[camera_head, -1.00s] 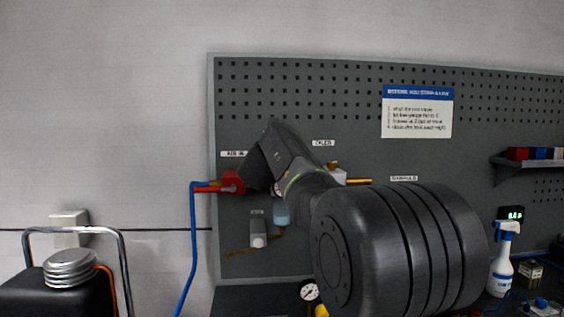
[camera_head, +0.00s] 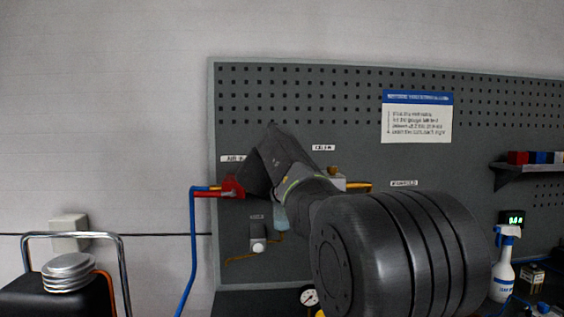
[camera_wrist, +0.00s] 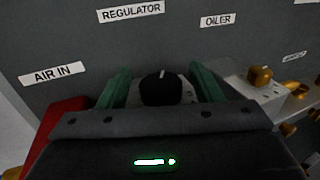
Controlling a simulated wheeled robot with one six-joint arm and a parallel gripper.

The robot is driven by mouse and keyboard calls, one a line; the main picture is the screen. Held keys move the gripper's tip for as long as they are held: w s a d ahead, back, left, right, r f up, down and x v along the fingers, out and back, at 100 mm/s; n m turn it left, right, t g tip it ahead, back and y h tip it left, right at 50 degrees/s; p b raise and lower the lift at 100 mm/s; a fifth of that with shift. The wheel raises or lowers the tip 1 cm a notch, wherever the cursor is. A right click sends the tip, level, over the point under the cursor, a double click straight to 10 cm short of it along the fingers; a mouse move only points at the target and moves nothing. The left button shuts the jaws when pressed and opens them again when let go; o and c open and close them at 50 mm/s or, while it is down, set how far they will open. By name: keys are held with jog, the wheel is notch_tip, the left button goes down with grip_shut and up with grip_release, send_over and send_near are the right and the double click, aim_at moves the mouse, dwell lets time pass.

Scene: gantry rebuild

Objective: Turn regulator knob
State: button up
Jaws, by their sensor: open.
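The black regulator knob (camera_wrist: 160,90), with a pale mark on its top, sits below the REGULATOR label (camera_wrist: 131,11) in the wrist view. My gripper (camera_wrist: 161,84) is open, with one green finger on each side of the knob. A gap shows between the knob and each finger, more clearly on the right. In the head view, my arm and gripper body (camera_head: 285,165) cover the regulator, and the fingertips cannot be seen there.
A red valve (camera_head: 232,188) with a blue hose (camera_head: 193,250) sits just left of my gripper. The brass fitting (camera_wrist: 261,76) of the oiler is close on the right. A gauge (camera_head: 309,297) is below. The grey pegboard (camera_head: 300,85) stands behind.

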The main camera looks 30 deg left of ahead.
jog(key=b+v, duration=0.1)
jog(key=v, duration=1.2)
jog(key=shift+s+b, duration=0.25)
jog(key=shift+b, duration=0.1)
jog(key=p+x, duration=0.2)
jog(key=x, duration=1.2)
jog(key=shift+d+r, duration=0.1)
jog(key=shift+s, duration=0.1)
